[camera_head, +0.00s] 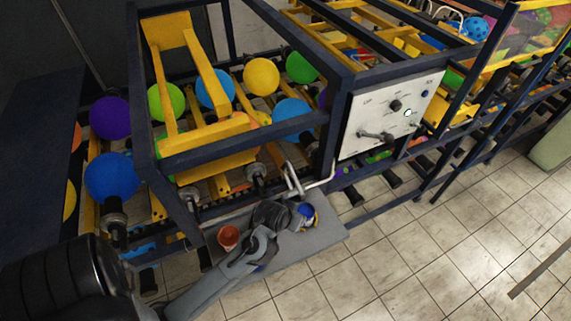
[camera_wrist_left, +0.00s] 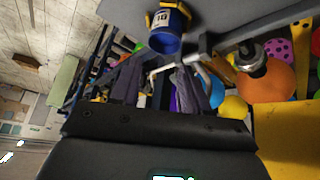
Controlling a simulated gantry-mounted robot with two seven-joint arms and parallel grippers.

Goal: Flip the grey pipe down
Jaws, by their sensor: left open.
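The grey pipe (camera_head: 294,180) is a thin bent tube at the front lower corner of the dark blue machine frame, with its bend standing up. My left gripper (camera_head: 284,212) is just in front of it, over the grey shelf. In the left wrist view the fingers (camera_wrist_left: 165,88) are spread apart. The pipe (camera_wrist_left: 174,67) shows beyond and between them, and the fingers do not appear closed on it. Whether they touch it I cannot tell. The pipe's lower part is partly hidden behind my gripper in the head view. My right gripper is not in view.
A blue can with a yellow part (camera_head: 306,211) stands on the grey shelf (camera_head: 325,235) right beside my left gripper; a red cup (camera_head: 228,236) is to its left. A control panel (camera_head: 390,110) is at right. The tiled floor at lower right is clear.

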